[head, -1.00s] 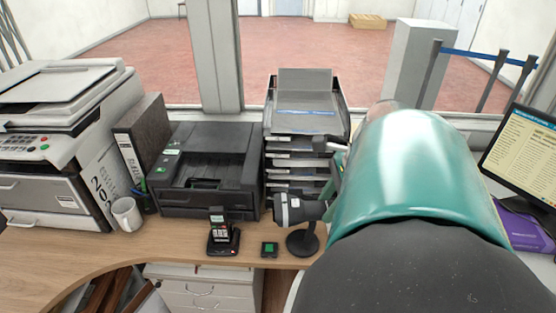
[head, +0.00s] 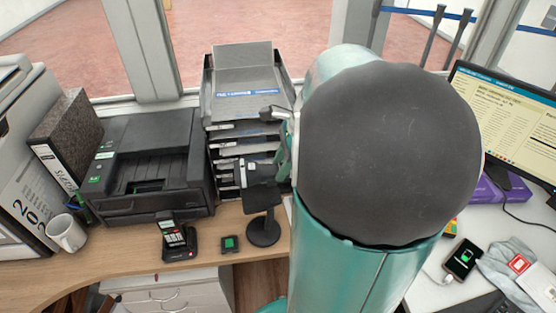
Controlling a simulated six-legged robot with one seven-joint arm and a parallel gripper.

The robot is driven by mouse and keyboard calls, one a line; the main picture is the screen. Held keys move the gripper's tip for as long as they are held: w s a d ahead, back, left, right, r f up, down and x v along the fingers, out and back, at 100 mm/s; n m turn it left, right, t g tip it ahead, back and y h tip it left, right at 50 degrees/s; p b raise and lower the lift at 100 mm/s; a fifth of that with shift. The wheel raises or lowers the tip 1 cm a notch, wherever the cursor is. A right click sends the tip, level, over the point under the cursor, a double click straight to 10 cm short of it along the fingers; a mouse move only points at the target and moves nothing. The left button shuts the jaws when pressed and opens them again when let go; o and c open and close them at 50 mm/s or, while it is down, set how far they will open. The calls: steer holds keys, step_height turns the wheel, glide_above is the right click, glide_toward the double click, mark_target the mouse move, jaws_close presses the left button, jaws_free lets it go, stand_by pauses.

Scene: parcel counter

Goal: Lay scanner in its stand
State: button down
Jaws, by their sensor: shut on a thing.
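The scanner (head: 252,173), grey and black with its head facing left, is held above the stand in the head view. Its right end goes behind my gripper (head: 284,164), which is shut on it; my arm hides most of the gripper. The stand (head: 263,231) is black, with a round base on the wooden counter, a short post and a dark cradle on top. The cradle is just below the scanner. I cannot tell whether they touch.
Stacked letter trays (head: 245,92) stand right behind the scanner. A black printer (head: 147,165) is to the left. A card terminal (head: 177,241) and a small green-screened device (head: 229,243) lie left of the stand. A monitor (head: 508,124) stands at right.

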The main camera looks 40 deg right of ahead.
steer(key=shift+s+a, duration=0.15)
steer(key=shift+s, duration=0.15)
steer(key=shift+s+f, duration=0.1)
steer(key=shift+f, duration=0.15)
steer(key=shift+w+f, duration=0.2)
steer(key=shift+f, duration=0.25)
steer(key=shift+s+f, duration=0.25)
steer(key=shift+f, duration=0.35)
steer(key=shift+w+f, duration=0.2)
steer(key=shift+f, duration=0.45)
steer(key=shift+s+f, duration=0.1)
steer(key=shift+f, duration=0.1)
steer(key=shift+a+f, duration=0.1)
steer(key=shift+f, duration=1.15)
